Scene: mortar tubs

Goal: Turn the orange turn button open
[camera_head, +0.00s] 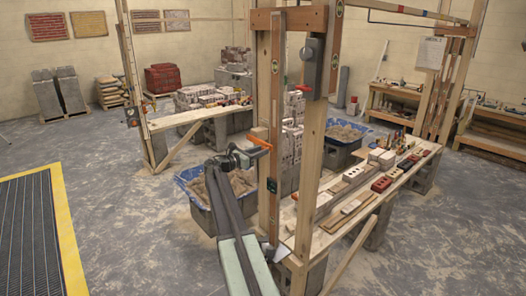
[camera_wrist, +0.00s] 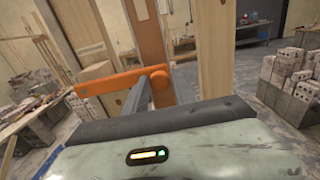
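The orange turn button (camera_head: 259,142) is on a wooden post of the near frame, beside a small pale wood block (camera_head: 259,132). In the wrist view the orange turn button (camera_wrist: 108,82) is a flat bar lying nearly level, its left end slightly lower, with a rounded orange knob at its right end. My gripper (camera_head: 240,157) is close to it in the head view. In the wrist view a dark grey finger of my gripper (camera_wrist: 148,90) reaches up to the bar near the knob. Contact and the finger gap are unclear.
A blue-rimmed mortar tub (camera_head: 196,201) stands below my arm. A bench (camera_head: 345,205) with bricks and tools runs to the right of the post. Another bench (camera_head: 190,117) is behind. The floor at left is open around a yellow-edged grate (camera_head: 70,245).

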